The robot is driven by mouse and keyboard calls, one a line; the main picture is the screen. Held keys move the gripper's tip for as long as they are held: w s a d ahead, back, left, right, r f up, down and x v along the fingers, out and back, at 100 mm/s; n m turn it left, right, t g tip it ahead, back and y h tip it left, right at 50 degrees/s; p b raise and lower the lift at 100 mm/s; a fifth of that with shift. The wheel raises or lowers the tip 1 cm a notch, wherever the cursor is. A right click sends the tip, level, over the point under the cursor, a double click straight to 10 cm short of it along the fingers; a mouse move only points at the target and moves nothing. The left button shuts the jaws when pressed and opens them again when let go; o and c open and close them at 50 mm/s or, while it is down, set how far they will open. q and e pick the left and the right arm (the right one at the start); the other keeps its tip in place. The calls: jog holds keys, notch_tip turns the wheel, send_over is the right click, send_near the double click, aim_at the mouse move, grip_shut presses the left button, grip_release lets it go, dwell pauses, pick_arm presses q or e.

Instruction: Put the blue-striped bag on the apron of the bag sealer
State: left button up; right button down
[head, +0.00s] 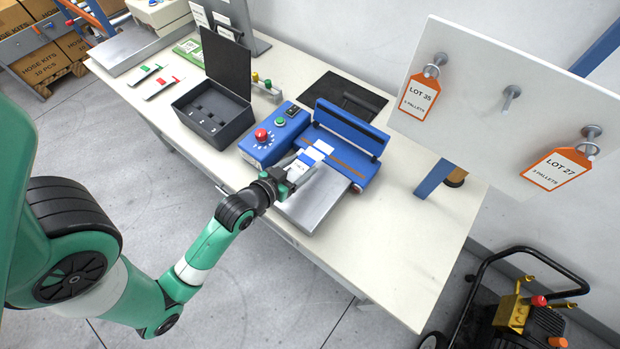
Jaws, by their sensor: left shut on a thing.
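The bag sealer is a blue machine with a raised blue bar (350,128) and a grey metal apron (316,208) in front. A control box (272,138) with a red knob and a green button stands at its left. The blue-striped bag (315,153) is white with a blue stripe and lies over the apron's back part, near the sealing bar. My left gripper (297,168) is shut on the bag's near end, above the apron's left side. Whether the bag touches the apron I cannot tell. My right gripper is not in view.
An open black case (213,115) stands left of the sealer. Red and green marked pouches (157,80) lie farther left. A white board (510,95) with orange lot tags hangs at the right. The table's right front (415,240) is clear.

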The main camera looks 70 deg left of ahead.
aim_at(310, 181)
pick_arm(q)
jog(key=w+f, duration=0.2)
jog(key=shift+d+f+b, duration=0.1)
jog(key=shift+f+b, duration=0.2)
jog(key=shift+b, duration=0.05)
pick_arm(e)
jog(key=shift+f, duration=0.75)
